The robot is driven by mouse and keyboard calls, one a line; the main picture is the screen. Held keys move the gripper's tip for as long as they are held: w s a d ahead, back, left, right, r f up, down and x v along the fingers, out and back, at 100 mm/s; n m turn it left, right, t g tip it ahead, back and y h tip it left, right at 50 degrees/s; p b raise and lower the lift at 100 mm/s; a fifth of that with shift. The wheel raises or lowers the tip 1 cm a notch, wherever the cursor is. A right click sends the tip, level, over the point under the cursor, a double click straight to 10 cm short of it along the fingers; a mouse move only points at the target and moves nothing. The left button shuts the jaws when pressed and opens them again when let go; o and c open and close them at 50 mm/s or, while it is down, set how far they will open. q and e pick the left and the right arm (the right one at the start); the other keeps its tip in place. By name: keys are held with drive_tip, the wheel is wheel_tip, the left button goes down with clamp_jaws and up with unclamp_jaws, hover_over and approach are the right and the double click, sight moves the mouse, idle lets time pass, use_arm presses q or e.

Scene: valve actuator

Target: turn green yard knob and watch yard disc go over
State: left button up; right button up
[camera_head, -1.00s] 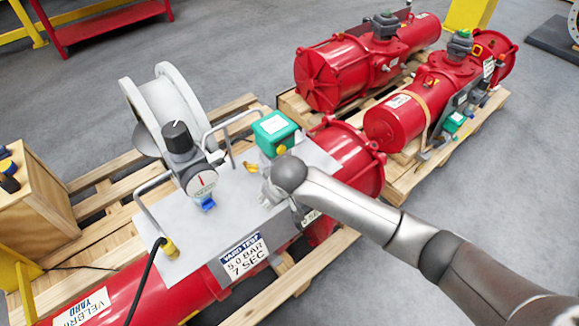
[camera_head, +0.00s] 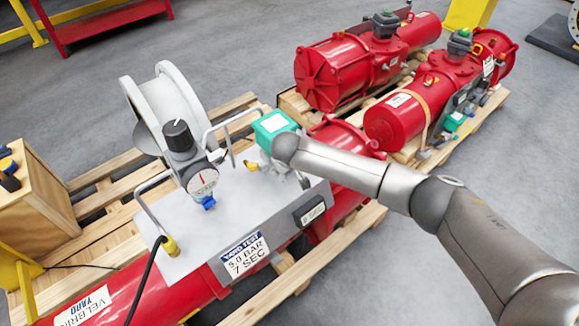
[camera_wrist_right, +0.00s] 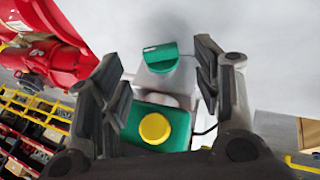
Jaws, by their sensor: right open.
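In the right wrist view, the green knob (camera_wrist_right: 160,57) sits on a grey block, between the spread fingers of my right gripper (camera_wrist_right: 162,78). The fingers stand apart on both sides, and I see no contact. In the head view my arm hides the knob and most of the right gripper (camera_head: 290,174). A large grey ring (camera_head: 178,92) stands on the left of the head view, with a disc (camera_head: 148,138) partly visible at its opening. My left gripper is in neither view.
A green box (camera_head: 272,124) with a yellow button (camera_wrist_right: 155,128) is close to the fingers. The grey panel (camera_head: 240,205) carries a gauge (camera_head: 202,182), metal handles and a "0 SEC" display (camera_head: 312,213). Red actuators (camera_head: 345,72) on pallets stand behind.

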drive_tip(key=shift+b+x, duration=0.3)
drive_tip(key=shift+x, duration=1.95)
drive_tip(key=c, duration=1)
drive_tip(key=shift+s+a+t+h, duration=0.1)
drive_tip(key=shift+t+h, duration=0.2)
drive_tip(key=shift+h, duration=0.2)
drive_tip(key=o, duration=1)
drive_tip(key=v, duration=1.2)
